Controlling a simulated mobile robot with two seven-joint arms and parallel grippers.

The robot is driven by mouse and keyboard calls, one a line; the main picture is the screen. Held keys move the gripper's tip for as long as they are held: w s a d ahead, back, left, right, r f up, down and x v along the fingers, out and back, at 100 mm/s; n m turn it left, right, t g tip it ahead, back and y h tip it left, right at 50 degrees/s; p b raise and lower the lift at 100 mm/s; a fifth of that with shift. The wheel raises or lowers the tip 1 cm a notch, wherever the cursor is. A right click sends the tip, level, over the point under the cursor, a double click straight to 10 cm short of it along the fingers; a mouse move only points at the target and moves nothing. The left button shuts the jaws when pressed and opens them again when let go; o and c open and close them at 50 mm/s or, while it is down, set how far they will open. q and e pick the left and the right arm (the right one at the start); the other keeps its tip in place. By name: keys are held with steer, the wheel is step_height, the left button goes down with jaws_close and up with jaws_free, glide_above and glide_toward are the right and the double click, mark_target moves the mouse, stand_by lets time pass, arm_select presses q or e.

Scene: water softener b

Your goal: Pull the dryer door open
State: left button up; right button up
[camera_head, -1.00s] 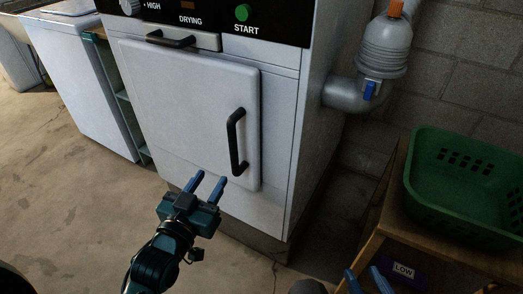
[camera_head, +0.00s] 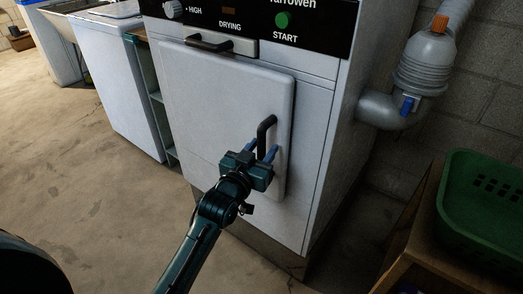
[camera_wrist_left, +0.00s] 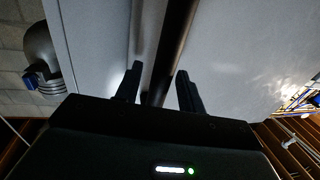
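The white dryer door (camera_head: 215,105) looks closed on the dryer front. Its black vertical bar handle (camera_head: 262,132) is near the door's right edge. My left gripper (camera_head: 262,152) is at the lower part of this handle, with its blue fingers pointing at the door. In the left wrist view the handle (camera_wrist_left: 172,45) runs between the two spread fingers of my left gripper (camera_wrist_left: 158,90). The fingers look open, with a gap at least on the right side of the bar. My right gripper is not in view.
A drawer with a black handle (camera_head: 208,42) is above the door, below the control panel with a green START button (camera_head: 283,20). A grey pipe (camera_head: 390,108) is right of the dryer. A green basket (camera_head: 485,215) stands on a wooden table at right.

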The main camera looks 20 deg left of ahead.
arm_select(q)
jaws_close()
stand_by(0.5)
